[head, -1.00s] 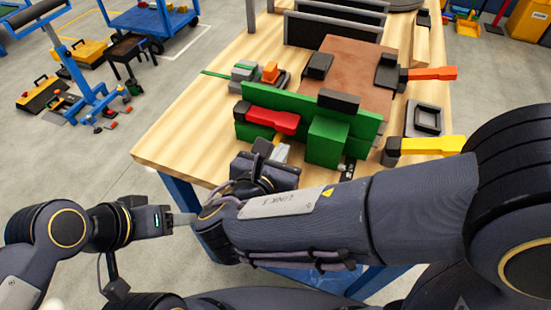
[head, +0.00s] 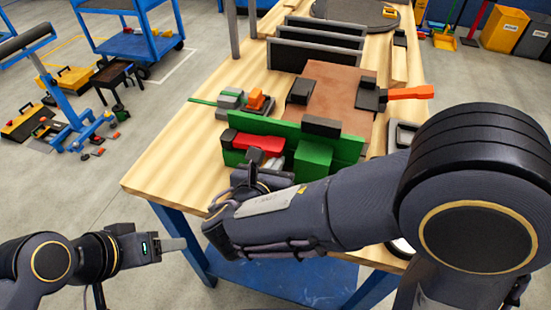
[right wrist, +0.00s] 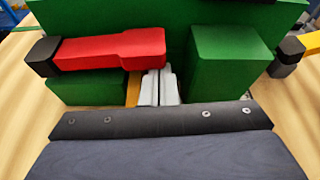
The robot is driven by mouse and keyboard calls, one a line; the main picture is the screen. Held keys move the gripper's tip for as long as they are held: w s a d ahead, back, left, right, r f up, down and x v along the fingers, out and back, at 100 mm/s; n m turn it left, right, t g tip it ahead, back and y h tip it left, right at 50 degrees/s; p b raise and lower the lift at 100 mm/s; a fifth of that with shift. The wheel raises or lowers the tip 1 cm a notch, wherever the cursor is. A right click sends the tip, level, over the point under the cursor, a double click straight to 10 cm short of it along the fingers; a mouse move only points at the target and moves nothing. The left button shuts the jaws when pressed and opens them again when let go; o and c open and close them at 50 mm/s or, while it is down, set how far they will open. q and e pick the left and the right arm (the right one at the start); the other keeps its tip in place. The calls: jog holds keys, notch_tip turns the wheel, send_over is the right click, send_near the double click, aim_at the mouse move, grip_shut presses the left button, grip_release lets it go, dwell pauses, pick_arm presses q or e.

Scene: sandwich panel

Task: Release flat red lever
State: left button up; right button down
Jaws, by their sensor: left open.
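The flat red lever (head: 258,143) lies level along the front of the green fixture (head: 340,149), with a dark block at its left end. In the right wrist view the lever (right wrist: 110,50) spans the upper left. My right gripper (right wrist: 158,86) has its pale fingers side by side, just below the lever's right end. They look shut with nothing between them; whether they touch the lever I cannot tell. In the head view my right forearm partly hides this gripper. My left gripper (head: 172,244) is open and empty, left of the table and away from the fixture.
A green block (right wrist: 222,68) juts out just right of the right fingers. An orange-red lever (head: 405,93) sits at the brown board's right edge. Small parts with an orange piece (head: 257,99) lie behind the fixture.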

aim_at(272, 147)
jog(key=r+n+p, duration=0.1)
jog(key=r+p, duration=0.1)
jog(key=p, duration=0.1)
jog(key=r+n+h+p, duration=0.1)
jog(key=r+p, duration=0.1)
jog(key=p, duration=0.1)
jog(key=shift+w+a, duration=0.1)
jog(key=shift+a, duration=0.1)
jog(key=shift+a+r+p, duration=0.15)
jog(key=shift+r+p, duration=0.25)
jog(key=shift+p, duration=0.1)
pick_arm(q)
notch_tip(272, 147, up, 8)
jog(key=shift+r, duration=0.25)
pick_arm(e)
jog(key=shift+w, duration=0.1)
